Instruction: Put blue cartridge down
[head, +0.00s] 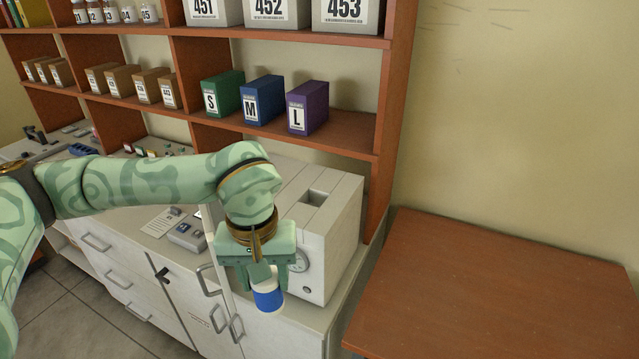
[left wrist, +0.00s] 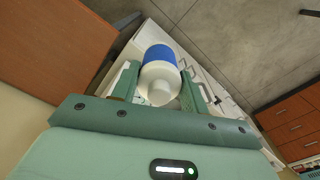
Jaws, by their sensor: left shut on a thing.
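The blue cartridge (head: 267,299) is a short cylinder with a blue band and white ends. My left gripper (head: 264,284) is shut on it, and it hangs below the fingers in front of the white incubator-like machine (head: 338,232). In the left wrist view the cartridge (left wrist: 158,66) sits between the two green fingers of the gripper (left wrist: 160,88), its white end towards the camera. The cartridge is in the air near the counter's front edge; its exact height cannot be told. My right gripper is not in view.
The white machine has a square opening (head: 313,198) on top and a dial on its front. A white counter (head: 338,318) with drawers runs along the shelf. A bare brown table (head: 490,290) stands at right. Green, blue and purple boxes (head: 308,107) stand on the shelf above.

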